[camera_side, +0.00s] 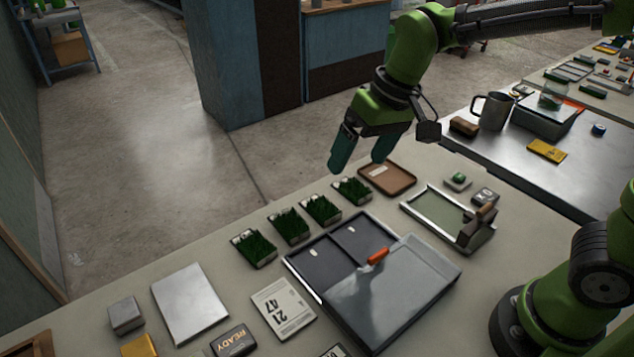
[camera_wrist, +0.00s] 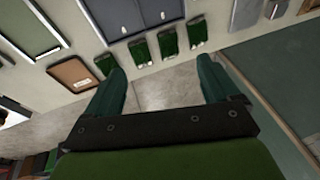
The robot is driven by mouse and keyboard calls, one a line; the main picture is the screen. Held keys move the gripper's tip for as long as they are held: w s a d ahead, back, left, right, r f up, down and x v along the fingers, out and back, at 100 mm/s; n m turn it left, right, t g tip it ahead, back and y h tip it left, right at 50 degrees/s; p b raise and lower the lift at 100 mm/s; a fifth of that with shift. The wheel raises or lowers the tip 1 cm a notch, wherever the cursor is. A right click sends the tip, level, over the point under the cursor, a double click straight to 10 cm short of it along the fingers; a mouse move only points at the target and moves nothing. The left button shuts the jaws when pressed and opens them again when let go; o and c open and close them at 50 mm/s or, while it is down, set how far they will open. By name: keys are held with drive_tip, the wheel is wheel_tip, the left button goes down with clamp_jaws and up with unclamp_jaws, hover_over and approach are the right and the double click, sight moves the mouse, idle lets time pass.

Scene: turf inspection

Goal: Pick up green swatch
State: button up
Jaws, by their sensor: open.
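Several green turf swatches stand in a slanting row on the pale table. The one nearest my gripper is the far right swatch (camera_side: 351,191); the others are the third swatch (camera_side: 321,210), the second swatch (camera_side: 288,226) and the near left swatch (camera_side: 253,248). Each has a pale label at its edge. The row also shows in the wrist view, with one swatch (camera_wrist: 139,50) beyond the fingertips. My gripper (camera_side: 360,160) is open and empty, raised at the table's far edge near the far right swatch. Both fingers (camera_wrist: 160,68) show in the wrist view, with floor between them.
A brown tray (camera_side: 404,187) lies right of the row. A dark divided tray (camera_side: 300,270) with a grey lid and orange handle (camera_side: 378,256) lies in front. A framed green panel (camera_side: 436,210), a white number card (camera_side: 283,307) and a metal plate (camera_side: 190,302) lie around.

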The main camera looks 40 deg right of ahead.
drive_tip(key=w+a+f+n+g+h, duration=0.25)
drive_tip(key=w+a+f, duration=0.45)
drive_tip(key=w+a, duration=0.45)
hover_over(258, 246)
drive_tip(key=shift+m, duration=0.25)
drive_tip(key=f, duration=0.8)
drive_tip(key=shift+d+f, duration=0.3)
drive_tip(key=shift+a+f, duration=0.15)
drive_tip(key=shift+f, duration=1.45)
drive_tip(key=shift+a+f, duration=0.15)
drive_tip(key=shift+f, duration=1.45)
drive_tip(key=c, duration=1.1)
